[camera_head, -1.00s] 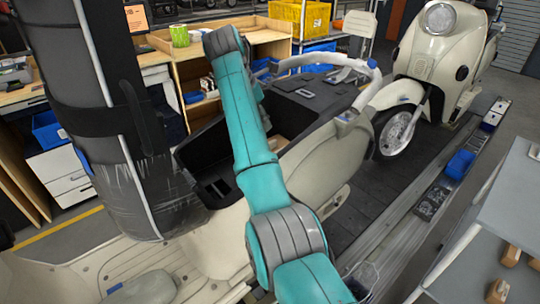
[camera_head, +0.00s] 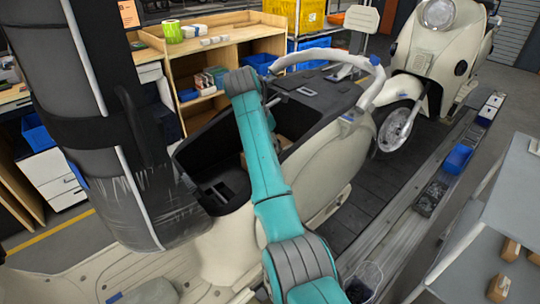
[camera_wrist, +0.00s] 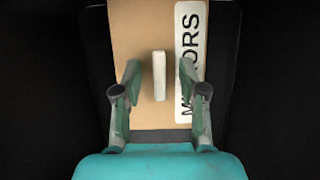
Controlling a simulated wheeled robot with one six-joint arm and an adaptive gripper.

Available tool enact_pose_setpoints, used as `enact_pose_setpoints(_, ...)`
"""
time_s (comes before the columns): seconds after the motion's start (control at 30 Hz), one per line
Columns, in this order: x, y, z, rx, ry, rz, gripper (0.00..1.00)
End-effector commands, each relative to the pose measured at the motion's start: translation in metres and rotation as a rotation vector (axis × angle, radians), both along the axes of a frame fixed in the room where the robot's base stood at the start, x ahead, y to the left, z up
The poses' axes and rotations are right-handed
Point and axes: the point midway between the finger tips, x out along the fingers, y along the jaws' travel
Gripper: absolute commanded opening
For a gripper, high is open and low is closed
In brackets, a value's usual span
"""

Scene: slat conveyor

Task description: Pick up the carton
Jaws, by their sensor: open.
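The carton (camera_wrist: 140,30) is a tan cardboard box with a white label with black lettering ending in "ORS". It fills the middle of the wrist view, inside a dark surround. A pale upright bar (camera_wrist: 160,75) shows in front of it; I cannot tell whether it is fixed to the carton. My gripper (camera_wrist: 160,88) is open, one finger to each side of the bar, with a gap on both sides. In the head view a small tan part of the carton (camera_head: 283,142) shows in the scooter's black open compartment. My arm hides the rest and the gripper there.
A second scooter (camera_head: 435,50) stands at the back right. A wooden shelf (camera_head: 220,45) is behind, and a grey table (camera_head: 500,200) is at the right.

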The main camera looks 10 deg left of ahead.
Motion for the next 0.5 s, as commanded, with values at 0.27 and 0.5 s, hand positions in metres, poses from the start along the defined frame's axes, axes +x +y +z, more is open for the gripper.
enact_pose_setpoints(0.27, -0.0001, 0.0001, -0.0009, 0.000, 0.000, 0.001, 0.27)
enact_pose_setpoints(0.5, -0.0002, 0.0001, -0.0008, 0.001, 0.000, 0.001, 0.00)
